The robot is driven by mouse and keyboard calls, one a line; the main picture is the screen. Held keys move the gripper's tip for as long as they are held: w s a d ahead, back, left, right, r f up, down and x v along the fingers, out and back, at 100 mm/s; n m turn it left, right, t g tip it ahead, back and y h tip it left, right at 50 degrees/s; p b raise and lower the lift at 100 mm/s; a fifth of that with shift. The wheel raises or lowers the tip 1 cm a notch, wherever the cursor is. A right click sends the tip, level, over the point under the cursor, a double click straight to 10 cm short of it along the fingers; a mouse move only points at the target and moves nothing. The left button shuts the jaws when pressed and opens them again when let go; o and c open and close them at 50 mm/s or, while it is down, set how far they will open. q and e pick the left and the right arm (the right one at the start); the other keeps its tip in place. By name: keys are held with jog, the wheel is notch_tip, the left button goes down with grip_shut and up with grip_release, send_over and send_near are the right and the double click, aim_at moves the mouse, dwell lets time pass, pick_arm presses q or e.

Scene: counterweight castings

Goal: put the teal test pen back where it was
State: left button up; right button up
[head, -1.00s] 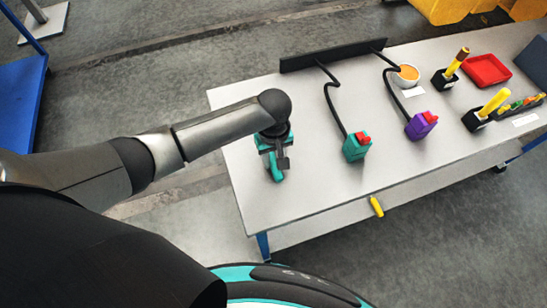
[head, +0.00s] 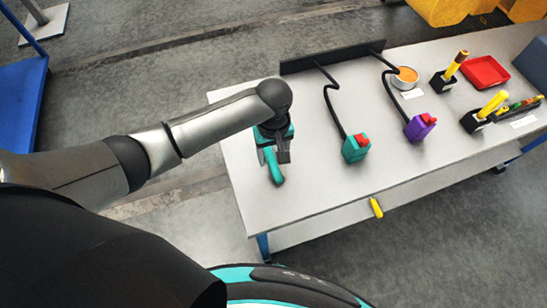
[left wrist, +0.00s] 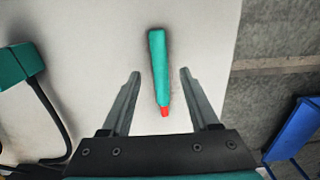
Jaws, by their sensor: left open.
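The teal test pen (head: 275,168) with a red tip lies on the light tabletop near its left end. In the left wrist view the pen (left wrist: 158,62) lies lengthwise between the fingers' lines, its red tip toward the gripper. My left gripper (head: 284,152) is just above and beside the pen in the head view, hiding one end of it. In the left wrist view the left gripper (left wrist: 160,74) is open, with a visible gap on each side of the pen. My right gripper is not in view.
A teal box (head: 354,149) and a purple box (head: 420,127), both red-topped and cabled to a black rail (head: 330,57), stand to the right. The front tabletop is mostly clear.

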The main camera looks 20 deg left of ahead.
aim_at(273, 164)
pick_arm(q)
notch_tip(273, 164, up, 9)
jog(key=p, duration=0.1)
jog(key=shift+f, duration=0.2)
